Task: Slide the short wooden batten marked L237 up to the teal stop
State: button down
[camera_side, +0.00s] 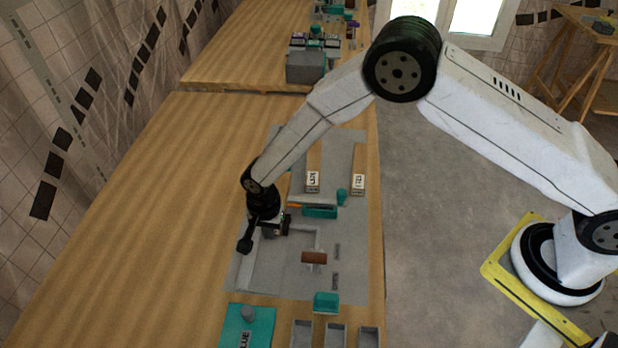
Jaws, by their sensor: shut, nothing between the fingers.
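Two short wooden battens with white end labels lie on the grey panel: the left batten (313,160) and the right batten (358,165). The labels are too small to read surely, so I cannot tell which is L237. A teal block (320,212) with an orange strip beside it lies just in front of the left batten, and a small teal piece (342,196) stands near the right batten. Another teal block (326,302) sits at the panel's front edge. I cannot tell which is the stop. My gripper (268,232) is shut and empty over the panel's left part, apart from both battens.
A reddish-brown block (314,258) sits on the grey panel (255,283). A teal plate (248,326) with a grey knob and several grey trays (335,336) lie in front. A grey box (306,67) stands farther back. The wooden table (150,210) is clear on the left.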

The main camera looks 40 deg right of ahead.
aim_at(265, 252)
jog(key=shift+w+d, duration=0.35)
jog(key=shift+d, duration=0.05)
jog(key=shift+a, duration=0.1)
jog(key=s+a, duration=0.3)
jog(key=shift+a, duration=0.15)
notch_tip(265, 252, up, 10)
jog(key=shift+s+a, duration=0.15)
dwell(0.4)
jog(key=s+d+r+n+t, duration=0.15)
jog(key=d+r, duration=0.25)
jog(key=d, duration=0.4)
jog(key=s+d+r+n, duration=0.1)
jog(key=d+r+n, duration=0.2)
jog(key=d, duration=0.4)
jog(key=s+d+r+n, duration=0.1)
jog(key=s+d+n, duration=0.1)
jog(key=s+d, duration=0.3)
jog(key=s+d+r+n+t, duration=0.1)
jog(key=s+d+n, duration=0.2)
jog(key=s+d, duration=0.3)
jog(key=shift+d+r, duration=0.4)
jog(key=shift+d, duration=0.1)
